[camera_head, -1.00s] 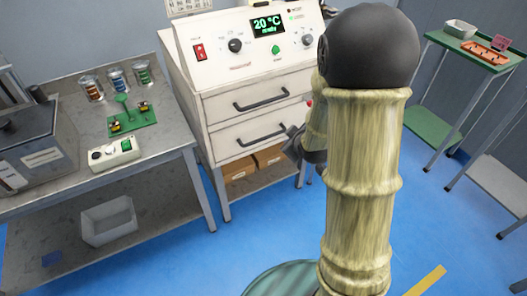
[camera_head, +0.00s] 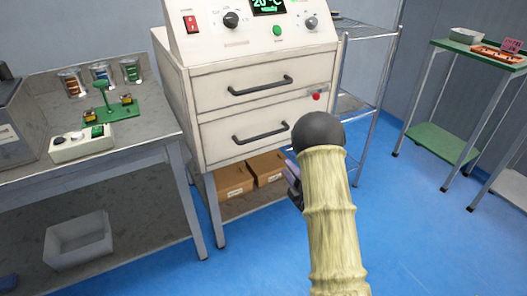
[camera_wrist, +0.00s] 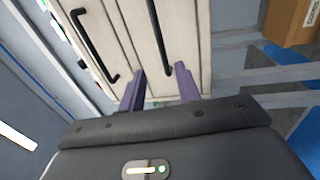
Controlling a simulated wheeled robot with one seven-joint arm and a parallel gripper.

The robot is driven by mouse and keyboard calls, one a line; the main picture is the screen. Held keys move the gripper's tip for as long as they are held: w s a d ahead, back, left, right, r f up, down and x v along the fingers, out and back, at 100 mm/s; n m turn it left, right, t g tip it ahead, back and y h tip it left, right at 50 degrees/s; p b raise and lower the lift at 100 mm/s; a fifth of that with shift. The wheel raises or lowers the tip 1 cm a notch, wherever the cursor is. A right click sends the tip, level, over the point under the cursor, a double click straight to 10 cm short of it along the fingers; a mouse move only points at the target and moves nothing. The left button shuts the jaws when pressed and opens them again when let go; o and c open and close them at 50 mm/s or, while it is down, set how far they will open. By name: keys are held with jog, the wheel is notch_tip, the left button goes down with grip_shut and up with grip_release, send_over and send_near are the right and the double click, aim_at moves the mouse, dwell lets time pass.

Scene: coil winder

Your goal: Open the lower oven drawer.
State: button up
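The white oven cabinet has two drawers, both looking shut. The lower oven drawer (camera_head: 290,120) has a dark bar handle (camera_head: 260,133), and the upper drawer (camera_head: 300,100) has a similar one above it. In the wrist view the lower handle (camera_wrist: 158,35) runs toward the gap between my fingers, its near end just ahead of them. My gripper (camera_wrist: 161,82) is open, with two purple fingers apart and nothing between them. In the head view my gripper (camera_head: 293,180) is mostly hidden behind my arm, right of and below the lower handle. Whether a finger touches the drawer front is unclear.
Cardboard boxes (camera_head: 232,180) sit on the shelf under the drawers. A red button (camera_head: 316,96) is at the cabinet's right. A grey workbench (camera_head: 150,150) stands left, a wire rack (camera_head: 365,105) right. Blue floor (camera_head: 420,220) is clear at right.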

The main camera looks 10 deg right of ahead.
aim_at(263, 135)
jog(key=shift+s+f, duration=0.1)
jog(key=shift+f, duration=0.15)
jog(key=b+x, duration=0.1)
jog(key=x, duration=0.7)
jog(key=b+x, duration=0.2)
jog(key=x, duration=0.7)
jog(key=shift+a+r, duration=0.2)
jog(key=shift+r, duration=0.05)
grip_shut()
